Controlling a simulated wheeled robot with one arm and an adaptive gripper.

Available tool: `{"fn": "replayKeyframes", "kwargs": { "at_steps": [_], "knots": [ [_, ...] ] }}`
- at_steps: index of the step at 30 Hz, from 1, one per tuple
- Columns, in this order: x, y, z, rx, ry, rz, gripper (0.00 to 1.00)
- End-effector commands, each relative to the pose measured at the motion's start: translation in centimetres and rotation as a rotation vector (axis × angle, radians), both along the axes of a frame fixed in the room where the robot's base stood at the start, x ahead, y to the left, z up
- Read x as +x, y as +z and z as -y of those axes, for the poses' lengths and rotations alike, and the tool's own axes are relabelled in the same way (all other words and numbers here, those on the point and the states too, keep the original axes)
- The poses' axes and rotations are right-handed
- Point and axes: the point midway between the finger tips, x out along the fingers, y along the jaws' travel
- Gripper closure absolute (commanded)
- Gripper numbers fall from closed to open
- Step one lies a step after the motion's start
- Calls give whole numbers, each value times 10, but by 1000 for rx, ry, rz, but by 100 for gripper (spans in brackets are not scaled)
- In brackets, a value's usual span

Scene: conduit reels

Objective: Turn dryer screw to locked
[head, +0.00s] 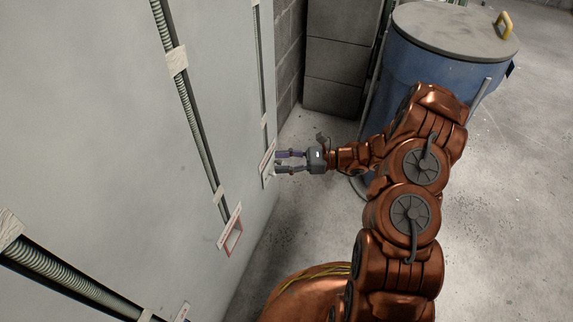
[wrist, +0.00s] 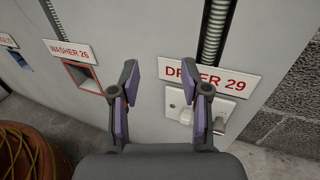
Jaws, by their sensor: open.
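The sign reading DRYER 29 (wrist: 232,80) is on the grey wall at the right of the wrist view, partly covered by my right finger. Below it is a pale plate (wrist: 173,97) with a small whitish fitting (wrist: 186,115) and a greyer one (wrist: 219,124). I cannot tell which is the screw or how it is turned. My gripper (wrist: 160,72) is open and empty, with purple pads. Its right finger overlaps the plate in this view. In the head view my gripper (head: 279,162) points left at the wall, close to the plate (head: 266,165).
A red-framed opening (wrist: 82,77) under the sign WASHER 26 (wrist: 69,51) is left of the dryer plate. Ribbed conduits (head: 187,100) run along the wall. A blue drum (head: 430,70) and grey blocks (head: 335,60) stand behind my arm. Open floor (head: 510,200) lies right.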

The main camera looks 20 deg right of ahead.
Motion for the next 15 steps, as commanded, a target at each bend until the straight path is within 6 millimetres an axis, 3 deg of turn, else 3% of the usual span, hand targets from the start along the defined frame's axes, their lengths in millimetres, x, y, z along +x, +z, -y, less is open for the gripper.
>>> {"fn": "replayKeyframes", "kwargs": {
  "at_steps": [1,7,15],
  "knots": [
    [6,-16,12,22,-50,-30,54],
    [24,-67,56,92,-228,-121,54],
    [29,-107,89,136,-357,-187,54]
  ]
}}
